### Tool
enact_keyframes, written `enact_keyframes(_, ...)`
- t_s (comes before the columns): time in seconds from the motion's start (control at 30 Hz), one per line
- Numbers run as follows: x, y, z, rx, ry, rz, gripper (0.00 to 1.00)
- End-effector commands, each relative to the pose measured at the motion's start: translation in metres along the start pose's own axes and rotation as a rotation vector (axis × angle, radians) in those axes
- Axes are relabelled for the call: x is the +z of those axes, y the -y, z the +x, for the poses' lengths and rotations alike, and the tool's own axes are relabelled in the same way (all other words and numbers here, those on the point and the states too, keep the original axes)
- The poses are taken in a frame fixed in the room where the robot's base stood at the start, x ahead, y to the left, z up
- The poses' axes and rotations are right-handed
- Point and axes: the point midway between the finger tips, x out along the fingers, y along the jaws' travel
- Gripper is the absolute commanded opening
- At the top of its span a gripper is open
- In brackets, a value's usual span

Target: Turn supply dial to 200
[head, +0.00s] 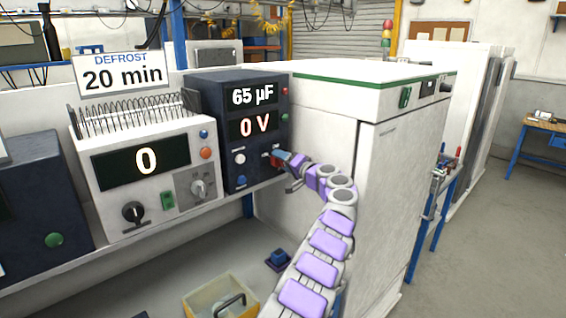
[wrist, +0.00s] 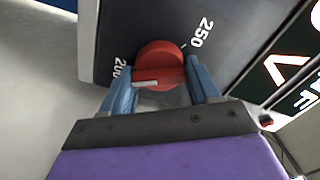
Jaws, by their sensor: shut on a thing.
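The supply dial (wrist: 160,62) is a round red knob with a raised grip bar and a white mark at the bar's left end. It sits on the dark face of the supply unit (head: 238,90), between the printed labels 200 and 250. The white mark points left, close to the 200 label, which is partly hidden by a finger; I cannot tell whether it lines up exactly. My gripper (wrist: 166,88) is shut on the dial, one blue finger on each side. In the head view my gripper (head: 282,160) is at the unit's right side and covers most of the dial.
The supply unit's displays read 65 µF and 0 V. A white unit (head: 147,165) showing 0, with a coil on top, stands to its left. A large white cabinet (head: 400,185) stands close to the right of my arm. A yellow bin (head: 208,298) is below the shelf.

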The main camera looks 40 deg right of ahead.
Motion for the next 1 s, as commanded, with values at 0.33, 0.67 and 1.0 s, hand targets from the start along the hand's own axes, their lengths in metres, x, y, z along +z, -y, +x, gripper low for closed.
enact_keyframes(0.33,0.0020,-0.0048,-0.0004,0.008,0.004,0.002,0.63)
enact_keyframes(0.67,0.0007,-0.0008,-0.0013,0.002,0.001,0.001,0.84)
enact_keyframes(1.0,-0.0008,0.0029,-0.0091,-0.001,-0.002,0.000,0.84)
